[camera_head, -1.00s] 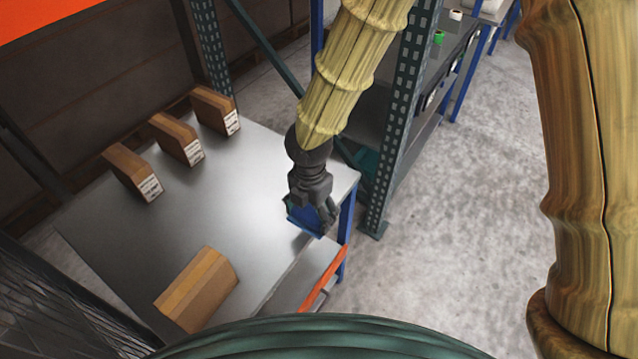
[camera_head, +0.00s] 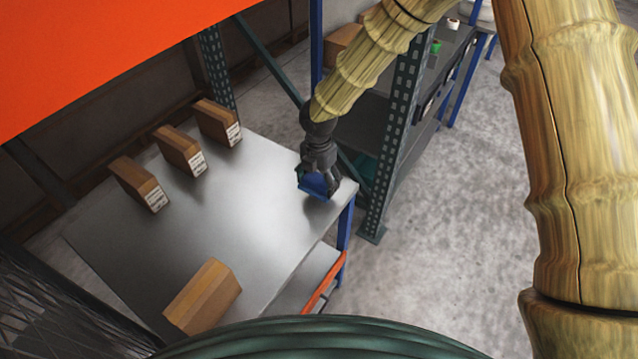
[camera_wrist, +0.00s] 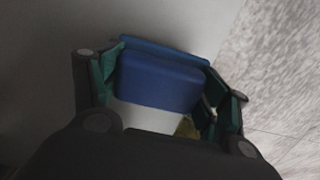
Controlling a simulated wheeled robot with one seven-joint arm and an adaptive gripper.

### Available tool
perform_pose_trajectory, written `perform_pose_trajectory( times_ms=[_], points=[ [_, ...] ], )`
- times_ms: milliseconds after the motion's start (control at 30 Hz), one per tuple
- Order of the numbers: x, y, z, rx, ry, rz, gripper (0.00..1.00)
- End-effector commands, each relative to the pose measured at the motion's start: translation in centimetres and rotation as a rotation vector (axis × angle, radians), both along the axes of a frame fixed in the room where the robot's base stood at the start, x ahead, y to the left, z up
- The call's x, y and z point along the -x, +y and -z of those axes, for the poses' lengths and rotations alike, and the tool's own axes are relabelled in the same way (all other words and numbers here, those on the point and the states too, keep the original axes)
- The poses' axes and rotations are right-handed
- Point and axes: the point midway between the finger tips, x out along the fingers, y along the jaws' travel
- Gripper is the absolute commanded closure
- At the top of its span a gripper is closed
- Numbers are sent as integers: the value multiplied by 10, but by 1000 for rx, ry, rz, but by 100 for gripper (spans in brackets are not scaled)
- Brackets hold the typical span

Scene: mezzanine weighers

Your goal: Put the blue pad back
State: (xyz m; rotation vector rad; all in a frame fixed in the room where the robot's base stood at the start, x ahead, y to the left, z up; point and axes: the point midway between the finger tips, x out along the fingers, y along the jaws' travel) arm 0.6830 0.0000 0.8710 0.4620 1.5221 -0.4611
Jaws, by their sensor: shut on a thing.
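The blue pad (camera_head: 316,186) is at my gripper (camera_head: 318,178), over the right corner of the metal table (camera_head: 245,230). My gripper is shut on the pad. In the wrist view the blue pad (camera_wrist: 160,82) lies between the green-lined fingers of my gripper (camera_wrist: 170,95). A second blue edge shows behind its top there; I cannot tell whether it is part of the pad. A small yellowish patch (camera_wrist: 187,127) shows near the right finger. A dark shadow lies on the table just below the pad; I cannot tell whether the pad touches the table.
Several brown boxes stand on the table: three along the back, such as this box (camera_head: 180,150), and one box (camera_head: 203,296) at the front. A green perforated rack post (camera_head: 391,140) rises just right of the table. The table's middle is clear.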

Motion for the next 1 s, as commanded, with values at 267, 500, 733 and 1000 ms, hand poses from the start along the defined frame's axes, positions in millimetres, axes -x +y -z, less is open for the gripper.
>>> perform_pose_trajectory(
  times_ms=[267, 500, 733, 1000],
  points=[
    [-8, -1, 11, 1, 2, -1, 44],
    [-9, -1, 34, 1, 1, 0, 44],
    [-9, -1, 36, 1, -1, 0, 44],
    [-9, -1, 39, 1, -1, 0, 6]
  ],
)
